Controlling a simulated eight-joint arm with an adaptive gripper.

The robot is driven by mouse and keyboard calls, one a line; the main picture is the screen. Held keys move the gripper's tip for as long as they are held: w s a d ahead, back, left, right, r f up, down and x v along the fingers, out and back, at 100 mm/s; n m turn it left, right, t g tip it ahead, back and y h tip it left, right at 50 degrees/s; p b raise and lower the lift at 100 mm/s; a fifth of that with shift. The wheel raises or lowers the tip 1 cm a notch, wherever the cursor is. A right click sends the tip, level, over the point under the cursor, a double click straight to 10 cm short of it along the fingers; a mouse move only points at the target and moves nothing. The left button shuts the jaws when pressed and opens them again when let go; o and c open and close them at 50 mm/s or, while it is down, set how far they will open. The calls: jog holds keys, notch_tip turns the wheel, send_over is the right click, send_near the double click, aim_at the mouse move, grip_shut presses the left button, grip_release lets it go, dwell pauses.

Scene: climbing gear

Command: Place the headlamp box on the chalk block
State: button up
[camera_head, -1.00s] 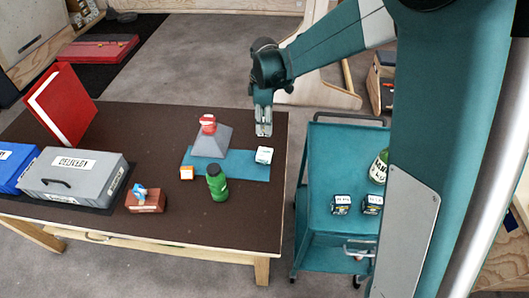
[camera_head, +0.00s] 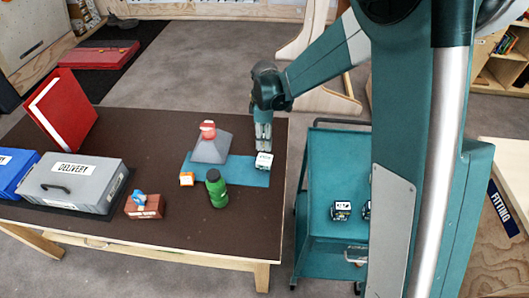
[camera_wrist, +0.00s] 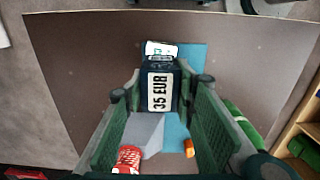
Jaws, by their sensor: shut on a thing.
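My gripper (camera_head: 264,147) points down just above a white block (camera_head: 264,161), which I take for the chalk block, at the right end of the blue mat. In the wrist view, my gripper (camera_wrist: 160,92) is shut on a dark box (camera_wrist: 160,68) with a white "35 EUR" label, which I take for the headlamp box. The white block also shows in the wrist view (camera_wrist: 161,48), just beyond the held box and partly hidden by it. I cannot tell whether the two touch. The held box is hard to make out in the head view.
Left of my gripper, a grey tapered block (camera_head: 211,148) carries a red object (camera_head: 208,130). A green bottle (camera_head: 216,189) and a small orange box (camera_head: 187,179) stand by the blue mat (camera_head: 250,179). A teal cart (camera_head: 325,180) with dark labelled boxes (camera_head: 342,210) stands right of the table.

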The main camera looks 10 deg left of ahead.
jog(key=shift+f, duration=1.6)
jog(key=shift+f, duration=1.9)
jog(key=shift+f+b, duration=0.15)
jog(key=shift+b, duration=0.15)
jog(key=o, duration=0.9)
jog(key=shift+r+p, duration=0.45)
jog(key=shift+r, duration=5.7)
